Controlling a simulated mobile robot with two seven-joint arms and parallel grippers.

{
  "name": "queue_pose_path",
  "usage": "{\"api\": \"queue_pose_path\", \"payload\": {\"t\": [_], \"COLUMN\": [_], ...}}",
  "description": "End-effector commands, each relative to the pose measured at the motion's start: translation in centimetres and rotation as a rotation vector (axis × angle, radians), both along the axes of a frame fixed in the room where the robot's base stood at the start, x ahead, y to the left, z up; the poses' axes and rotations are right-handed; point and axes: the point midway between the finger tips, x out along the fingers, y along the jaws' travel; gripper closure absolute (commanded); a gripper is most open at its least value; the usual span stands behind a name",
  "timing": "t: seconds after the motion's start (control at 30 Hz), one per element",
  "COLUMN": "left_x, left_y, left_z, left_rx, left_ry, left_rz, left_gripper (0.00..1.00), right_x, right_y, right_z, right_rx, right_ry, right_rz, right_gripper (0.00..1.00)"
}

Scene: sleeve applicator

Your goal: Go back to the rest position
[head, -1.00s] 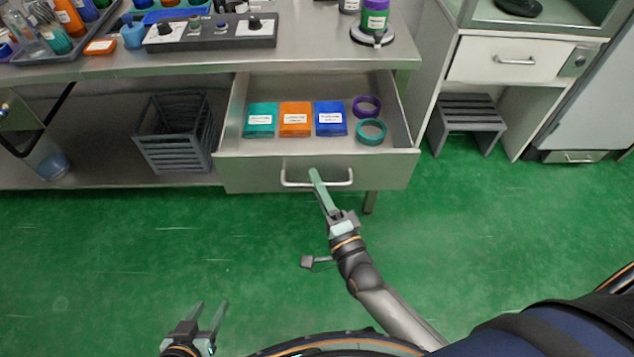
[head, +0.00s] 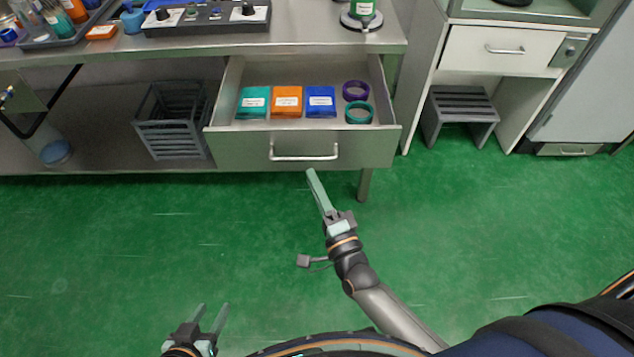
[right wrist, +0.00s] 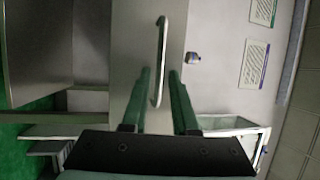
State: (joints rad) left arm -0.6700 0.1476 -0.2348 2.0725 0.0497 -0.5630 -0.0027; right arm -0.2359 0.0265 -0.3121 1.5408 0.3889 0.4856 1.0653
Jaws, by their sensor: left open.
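The grey drawer (head: 230,146) under the bench stands pulled open. Its bar handle (head: 304,156) shows on its front, and a bar handle (right wrist: 161,60) shows in the right wrist view beyond the fingertips. My right gripper (head: 313,174) is just in front of and below the drawer handle, clear of it in the head view. Its fingers (right wrist: 165,72) are apart in the right wrist view with nothing held between them. My left gripper (head: 213,308) is low at the lower left, open and empty, over the green floor.
The drawer holds a teal packet (head: 253,102), an orange packet (head: 287,101), a blue packet (head: 321,102), a purple ring (head: 355,90) and a teal ring (head: 359,113). A grey crate (head: 172,120) and a grey stool (head: 461,108) stand beyond. The green floor (head: 120,240) before the bench is clear.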

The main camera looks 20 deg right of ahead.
Motion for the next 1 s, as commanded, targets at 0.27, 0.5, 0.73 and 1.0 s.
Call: {"api": "queue_pose_path", "payload": {"t": [0.27, 0.5, 0.73, 1.0], "left_x": [0.1, 0.3, 0.5, 0.5], "left_y": [0.1, 0.1, 0.2, 0.1], "left_z": [-0.1, 0.1, 0.2, 0.2], "left_rx": [0.001, 0.002, 0.001, 0.001], "left_ry": [-0.002, -0.009, -0.013, -0.013], "left_rz": [0.002, 0.002, 0.003, 0.003], "left_gripper": [0.50, 0.50, 0.50, 0.50], "right_x": [0.1, 0.1, 0.1, -3.4], "right_y": [0.2, 0.2, 0.2, 1.1], "right_z": [-0.2, -0.2, -0.2, -3.6], "right_rx": [0.000, 0.000, -0.004, -0.425], "right_ry": [-0.001, -0.001, 0.001, 0.158], "right_rz": [0.000, 0.000, 0.001, 0.093], "right_gripper": [0.73, 0.73, 0.73, 0.73]}}
